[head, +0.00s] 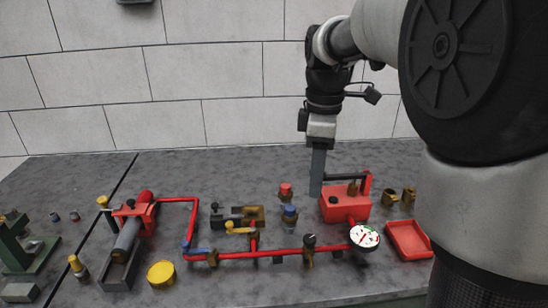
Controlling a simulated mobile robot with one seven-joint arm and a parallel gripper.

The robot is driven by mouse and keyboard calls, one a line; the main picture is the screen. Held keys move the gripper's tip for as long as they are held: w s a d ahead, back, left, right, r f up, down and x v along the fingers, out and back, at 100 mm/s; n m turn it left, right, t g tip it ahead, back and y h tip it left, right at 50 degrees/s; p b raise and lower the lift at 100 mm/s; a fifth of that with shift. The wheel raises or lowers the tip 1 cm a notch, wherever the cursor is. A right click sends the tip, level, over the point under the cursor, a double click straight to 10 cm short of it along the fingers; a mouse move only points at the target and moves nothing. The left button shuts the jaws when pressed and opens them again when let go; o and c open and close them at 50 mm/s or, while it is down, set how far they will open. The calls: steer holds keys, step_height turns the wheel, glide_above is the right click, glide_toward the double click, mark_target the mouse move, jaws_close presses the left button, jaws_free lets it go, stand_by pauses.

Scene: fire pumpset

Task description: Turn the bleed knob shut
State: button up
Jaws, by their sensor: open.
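The red pump body (346,207) stands on the grey bench right of centre, with a dark bar handle along its top. A small brass-and-dark knob (352,188) sits on top of it. A black knob (309,240) with a pale mark sits on a brass fitting in the red pipe, left of the gauge. I cannot tell for sure which is the bleed knob. My gripper (317,188) points down at the left end of the pump body, open and empty. Its fingers overlap in this view; contact with the pump cannot be told.
A white dial gauge (364,236) and a red tray (408,240) lie right of the knobs. Brass fittings (391,198) stand right of the pump. The front bench strip is mostly clear.

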mark_target(310, 238)
step_height(310, 238, down, 18)
steer(key=b, duration=0.3)
steer(key=shift+w+r, duration=0.1)
steer(key=shift+w, duration=0.05)
steer(key=c, duration=1.1)
